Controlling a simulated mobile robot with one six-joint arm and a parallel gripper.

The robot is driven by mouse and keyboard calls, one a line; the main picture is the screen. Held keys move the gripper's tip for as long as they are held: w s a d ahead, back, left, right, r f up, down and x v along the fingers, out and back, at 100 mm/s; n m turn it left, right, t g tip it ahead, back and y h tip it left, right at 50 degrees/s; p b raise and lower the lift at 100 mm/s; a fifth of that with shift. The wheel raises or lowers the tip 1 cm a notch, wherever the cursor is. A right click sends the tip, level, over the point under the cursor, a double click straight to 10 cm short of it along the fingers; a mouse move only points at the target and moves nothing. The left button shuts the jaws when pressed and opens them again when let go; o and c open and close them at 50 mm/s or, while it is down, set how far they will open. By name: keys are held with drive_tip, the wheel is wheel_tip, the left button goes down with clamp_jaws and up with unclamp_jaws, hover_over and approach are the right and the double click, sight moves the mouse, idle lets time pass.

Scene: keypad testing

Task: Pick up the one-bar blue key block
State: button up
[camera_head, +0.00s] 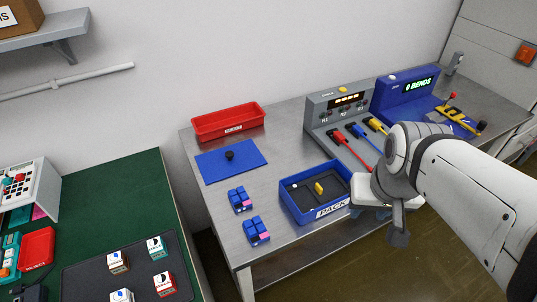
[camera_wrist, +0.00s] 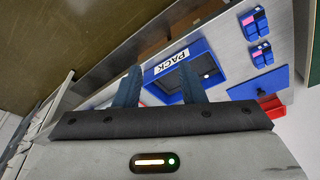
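Two blue blocks with raised blue parts and a pink patch stand on the grey table in the head view, one farther back (camera_head: 240,199) and one nearer (camera_head: 257,231). They also show at the upper right of the wrist view (camera_wrist: 256,22) (camera_wrist: 262,53). I cannot make out bars on them. Several cubes with marked white tops sit on a black mat at lower left; the front one (camera_head: 122,296) is cut by the frame edge. My gripper (camera_wrist: 158,88) is open and empty, fingers apart, to the right of these blocks near the table's front edge.
A blue PACK tray (camera_head: 297,208) with a small yellow piece stands between the blue blocks and my gripper. Behind are a blue plate with a black knob (camera_head: 252,160), a red bin (camera_head: 228,123) and a grey tester (camera_head: 328,104). A green table (camera_head: 120,190) stands left.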

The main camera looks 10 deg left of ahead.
drive_tip(key=shift+o, duration=1)
drive_tip(key=shift+w+a, duration=0.1)
drive_tip(key=shift+a, duration=0.1)
drive_tip(key=o, duration=0.7)
drive_tip(key=w+a+f+n, duration=0.1)
drive_tip(key=w+a, duration=0.1)
drive_tip(key=a, duration=0.1)
drive_tip(key=w+a+f+n+g, duration=0.1)
drive_tip(key=w+a+f, duration=0.1)
drive_tip(key=a, duration=0.2)
drive_tip(key=w+a+f+n, duration=0.1)
drive_tip(key=w+a+f, duration=0.1)
drive_tip(key=w+a, duration=0.1)
drive_tip(key=shift+a+f+n+g+p, duration=0.2)
drive_tip(key=shift+a+n+g+p, duration=0.1)
drive_tip(key=shift+a, duration=0.25)
drive_tip(key=n+g, duration=0.1)
drive_tip(key=n, duration=0.2)
approach(255, 227)
drive_tip(key=shift+w+d+f, duration=0.1)
drive_tip(key=shift+d+f, duration=0.2)
drive_tip(key=shift+d, duration=0.05)
drive_tip(key=shift+a+f, duration=0.25)
drive_tip(key=shift+f, duration=1)
drive_tip(key=shift+a+f+p, duration=0.1)
drive_tip(key=shift+f+p, duration=0.4)
drive_tip(key=shift+f, duration=2.35)
